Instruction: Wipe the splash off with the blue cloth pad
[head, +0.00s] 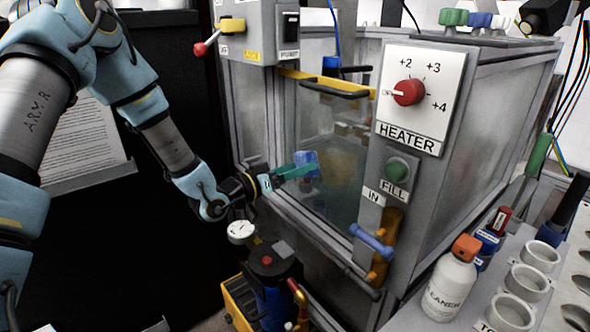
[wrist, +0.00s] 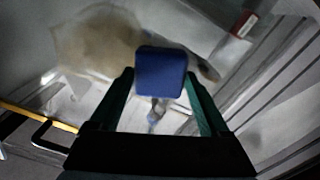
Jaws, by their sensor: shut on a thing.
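The blue cloth pad (head: 309,160) is held at the tip of my gripper (head: 292,172), in front of the clear front panel of the grey tank. In the wrist view the square blue pad (wrist: 161,72) sits between the two teal fingers (wrist: 160,85), which are shut on it. The splash (head: 340,168) is a brownish, hazy patch on the panel, just right of the pad in the head view. In the wrist view the splash (wrist: 95,42) spreads to the left of the pad and partly behind it. I cannot tell whether the pad touches the panel.
A yellow-and-black handle (head: 335,86) crosses the panel's top. A heater box with a red knob (head: 408,92) and a blue handle (head: 371,240) stand to the right. A pump with a gauge (head: 241,231) is below my gripper. A cleaner bottle (head: 450,283) stands at lower right.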

